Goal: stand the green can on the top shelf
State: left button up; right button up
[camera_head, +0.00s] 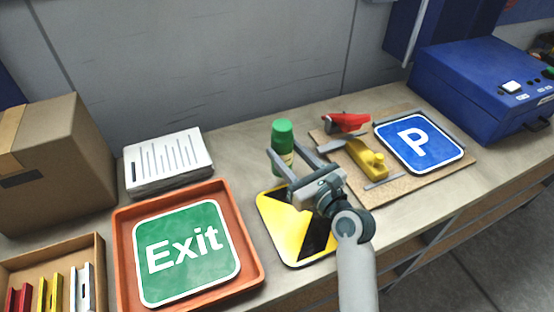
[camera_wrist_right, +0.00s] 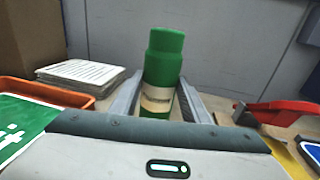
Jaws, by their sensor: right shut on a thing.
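The green can (camera_head: 282,133) stands upright at the back of the workbench, with a pale label low on its side. It also shows in the right wrist view (camera_wrist_right: 165,62), upright between the two fingers. My right gripper (camera_head: 284,153) reaches in from the front and is shut on the can; its fingers (camera_wrist_right: 160,90) lie on either side of the label. The can's base is hidden, so I cannot tell whether it touches the bench. My left gripper is not in view. No shelf can be clearly made out.
An orange tray (camera_head: 255,275) with an Exit sign and a yellow-black sign (camera_head: 276,222) lie near the gripper. Papers (camera_head: 167,163) and a cardboard box (camera_head: 60,160) are left. A board (camera_head: 398,190) with tools and a P sign, and a blue case (camera_head: 470,85), are right.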

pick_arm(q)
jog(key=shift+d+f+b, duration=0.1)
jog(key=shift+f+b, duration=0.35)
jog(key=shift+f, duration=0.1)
pick_arm(e)
jog(key=s+d+r, duration=0.3)
jog(key=d+r, duration=0.2)
jog(key=d, duration=0.3)
jog(key=shift+s+d+r, duration=0.25)
jog(key=shift+d+r, duration=0.1)
jog(key=shift+f, duration=0.1)
